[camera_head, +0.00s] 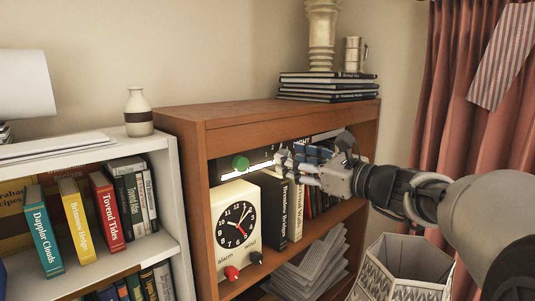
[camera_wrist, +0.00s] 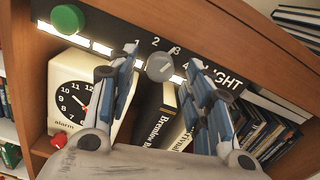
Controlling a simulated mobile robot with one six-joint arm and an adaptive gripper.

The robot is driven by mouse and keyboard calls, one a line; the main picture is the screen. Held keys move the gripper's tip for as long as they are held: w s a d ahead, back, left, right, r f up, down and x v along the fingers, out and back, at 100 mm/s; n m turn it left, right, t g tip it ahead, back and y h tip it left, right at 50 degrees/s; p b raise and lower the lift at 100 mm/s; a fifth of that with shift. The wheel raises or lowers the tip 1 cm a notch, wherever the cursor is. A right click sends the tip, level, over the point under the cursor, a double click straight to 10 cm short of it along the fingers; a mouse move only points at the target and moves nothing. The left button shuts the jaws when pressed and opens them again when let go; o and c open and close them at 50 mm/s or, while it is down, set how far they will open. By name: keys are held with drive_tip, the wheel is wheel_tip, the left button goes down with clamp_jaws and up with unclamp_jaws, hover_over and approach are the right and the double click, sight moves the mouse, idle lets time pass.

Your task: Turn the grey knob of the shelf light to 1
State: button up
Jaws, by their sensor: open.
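The shelf light is a dark panel (camera_head: 262,158) under the top board of the brown bookcase. In the wrist view its grey knob (camera_wrist: 160,67) is round, with white numbers 1 to 4 (camera_wrist: 156,43) arcing around its upper side. In the head view my gripper (camera_head: 283,160) reaches in from the right and hides the knob.
A green knob (camera_head: 240,163) sits at the panel's left end. A cream alarm clock (camera_head: 228,212) and upright books (camera_head: 274,205) stand just below. The brown bookcase top (camera_head: 225,112) is close above. A patterned bin (camera_head: 405,265) stands below my arm.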

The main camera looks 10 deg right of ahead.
drive_tip(key=shift+x, duration=1)
drive_tip(key=c, duration=1.1)
